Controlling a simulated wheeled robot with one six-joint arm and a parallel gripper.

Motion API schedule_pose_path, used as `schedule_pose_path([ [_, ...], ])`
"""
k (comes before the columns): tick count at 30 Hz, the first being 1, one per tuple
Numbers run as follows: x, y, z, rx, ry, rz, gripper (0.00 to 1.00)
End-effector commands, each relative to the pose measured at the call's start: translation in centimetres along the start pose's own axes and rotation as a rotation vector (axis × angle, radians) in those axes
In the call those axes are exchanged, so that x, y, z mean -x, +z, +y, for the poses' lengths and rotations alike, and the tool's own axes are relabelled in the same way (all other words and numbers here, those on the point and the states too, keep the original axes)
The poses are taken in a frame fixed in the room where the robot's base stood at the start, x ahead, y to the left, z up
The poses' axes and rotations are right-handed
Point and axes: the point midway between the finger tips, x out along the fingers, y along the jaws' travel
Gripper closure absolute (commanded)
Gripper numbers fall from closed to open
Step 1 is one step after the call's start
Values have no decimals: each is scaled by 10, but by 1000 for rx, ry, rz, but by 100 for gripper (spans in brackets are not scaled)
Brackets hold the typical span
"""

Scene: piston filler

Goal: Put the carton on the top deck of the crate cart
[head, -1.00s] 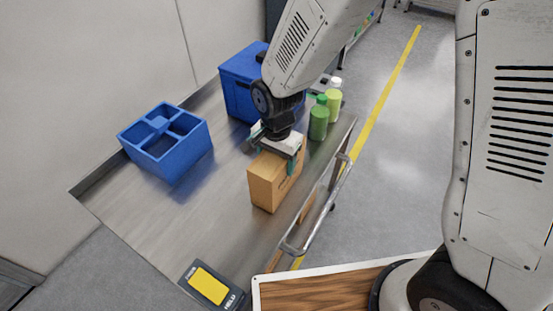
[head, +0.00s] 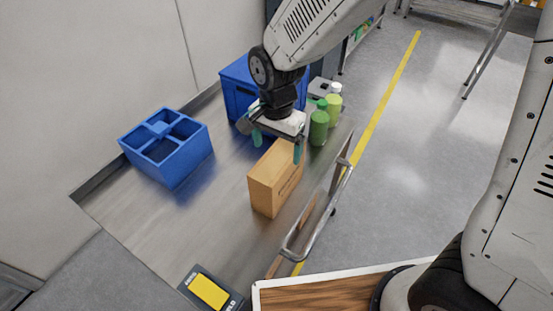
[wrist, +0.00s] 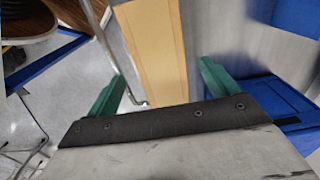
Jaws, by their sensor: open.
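The brown carton (head: 268,188) stands upright on the metal tabletop, near its right edge. My gripper (head: 277,148) is open and empty, just above and behind the carton, with its teal fingers apart. In the wrist view the carton (wrist: 150,50) lies ahead between the two spread fingers of my gripper (wrist: 161,72), with a gap beside it. I cannot tell for sure which part is the crate cart's top deck; a chrome rail handle (head: 322,215) with brown board beneath it stands along the table's right edge.
A blue divided crate (head: 165,170) is on the left, and a larger blue box (head: 238,95) is behind my gripper. Green bottles (head: 318,128) stand close on the right. A scale with a yellow display (head: 208,291) is at the front. The tabletop's left middle is clear.

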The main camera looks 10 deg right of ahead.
Motion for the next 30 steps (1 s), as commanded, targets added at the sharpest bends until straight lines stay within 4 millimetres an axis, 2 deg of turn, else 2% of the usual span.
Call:
schedule_pose_path([
  [3, 23, 0, -1, 0, -3, 1, 13],
  [6, 36, 0, -1, 0, -2, 1, 13],
  [10, 44, 0, 0, 0, 1, 0, 13],
  [16, 47, 0, 0, 0, 1, 0, 13],
  [19, 54, -4, 8, 15, -4, 2, 13],
  [23, 84, -16, 42, 83, -20, 12, 13],
  [27, 124, -27, 104, 213, -38, 33, 13],
  [30, 146, -25, 151, 312, -45, 50, 13],
])
